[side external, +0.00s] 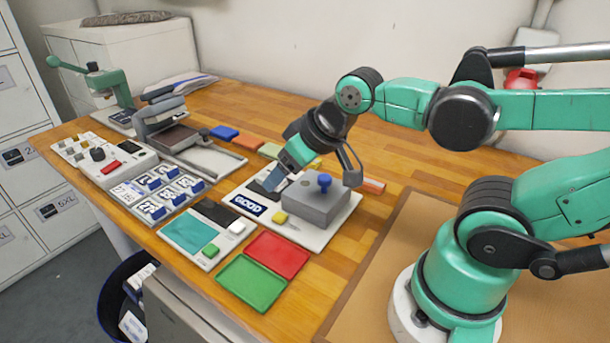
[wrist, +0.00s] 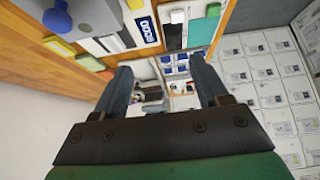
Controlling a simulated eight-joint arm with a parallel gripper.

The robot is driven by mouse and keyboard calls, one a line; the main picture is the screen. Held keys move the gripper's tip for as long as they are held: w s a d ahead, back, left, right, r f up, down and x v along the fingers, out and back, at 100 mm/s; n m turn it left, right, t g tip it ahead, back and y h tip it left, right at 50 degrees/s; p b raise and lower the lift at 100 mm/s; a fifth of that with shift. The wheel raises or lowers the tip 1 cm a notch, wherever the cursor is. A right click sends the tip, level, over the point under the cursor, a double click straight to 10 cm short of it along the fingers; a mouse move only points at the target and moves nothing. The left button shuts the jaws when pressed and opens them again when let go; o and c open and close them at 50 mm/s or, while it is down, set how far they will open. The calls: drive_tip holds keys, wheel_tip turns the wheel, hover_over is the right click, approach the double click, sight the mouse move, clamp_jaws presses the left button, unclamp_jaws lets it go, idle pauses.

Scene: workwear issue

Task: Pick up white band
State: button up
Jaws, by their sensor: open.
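I cannot tell for sure which thing is the white band. A small white piece (side external: 236,228) lies on a pale board with a teal pad (side external: 188,232) and a green piece (side external: 210,249). A small white piece also shows near the top of the wrist view (wrist: 177,16). My gripper (side external: 272,183) points down and left, above the board with the "GOOD" label (side external: 248,205). In the wrist view its two fingers (wrist: 160,68) stand apart with nothing held between them.
A grey block with a blue knob (side external: 324,182) stands close to my gripper. Red (side external: 277,254) and green (side external: 250,282) trays lie at the front. A numbered tray (side external: 160,190), a keypad box (side external: 105,160) and a press (side external: 108,82) stand at left. Coloured pieces line the back.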

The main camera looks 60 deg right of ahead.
drive_tip(key=o, duration=0.5)
drive_tip(key=w+d+f+n+g+h, duration=0.1)
drive_tip(key=w+f+n+g+h, duration=0.1)
drive_tip(key=w+n+h, duration=0.1)
drive_tip(key=w+d+f+n+g+h, duration=0.1)
drive_tip(key=w+d+f+n+h, duration=0.1)
drive_tip(key=w+n, duration=0.3)
drive_tip(key=w+d+f+n+g+h, duration=0.2)
drive_tip(key=w+n+h, duration=0.2)
drive_tip(key=n+h, duration=0.1)
drive_tip(key=shift+w+d+n+g, duration=0.2)
drive_tip(key=shift+w+n+g, duration=0.15)
drive_tip(key=shift+n, duration=0.55)
drive_tip(key=f+n+h, duration=0.1)
drive_tip(key=f+h, duration=0.1)
drive_tip(key=f+n+g, duration=0.1)
drive_tip(key=f, duration=0.1)
drive_tip(key=shift+w+n+h, duration=0.25)
drive_tip(key=shift+n+h, duration=0.05)
drive_tip(key=shift+h, duration=0.1)
drive_tip(key=shift+s+f+n+g+h, duration=0.2)
drive_tip(key=shift+f+n+g+h, duration=0.1)
drive_tip(key=shift+f, duration=0.2)
drive_tip(key=shift+d+f, duration=0.15)
drive_tip(key=shift+d, duration=0.1)
drive_tip(key=shift+x, duration=2.5)
